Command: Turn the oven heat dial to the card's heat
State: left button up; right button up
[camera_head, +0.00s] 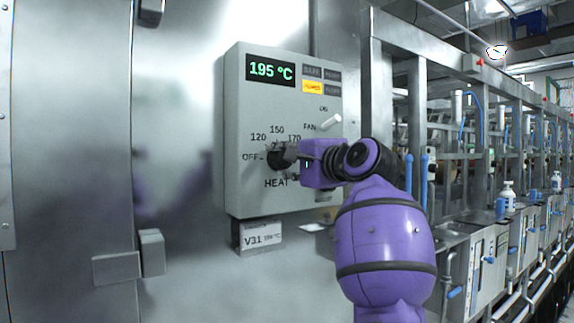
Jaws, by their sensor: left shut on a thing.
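The grey oven control box (240,110) is on the metal wall, with a green display (270,69) reading 195 °C. The dark heat dial (274,161) is low on the box, above the word HEAT. Marks OFF, 120, 150 and 170 show around it; those on its right are partly hidden by my gripper. My left gripper (285,156) is shut on the heat dial, and its fingers hide the pointer. A small white card (261,237) below the box reads V3.1, with a small temperature too fine to read surely. My right gripper is out of view.
A white fan switch (330,121) sits just above my gripper. One indicator (312,87) is lit yellow. A metal door handle (152,252) juts out at lower left. A row of metal machines (485,250) with blue-handled taps and bottles runs back on the right.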

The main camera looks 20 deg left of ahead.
pick_arm(q)
jog(key=shift+w+f+n, duration=0.1)
jog(key=shift+f+n, duration=0.4)
jog(key=shift+n, duration=0.2)
jog(key=o, duration=1)
jog(key=shift+o, duration=0.4)
jog(key=shift+r, duration=0.2)
jog(key=shift+d+r, duration=0.1)
jog(key=v, duration=1.2)
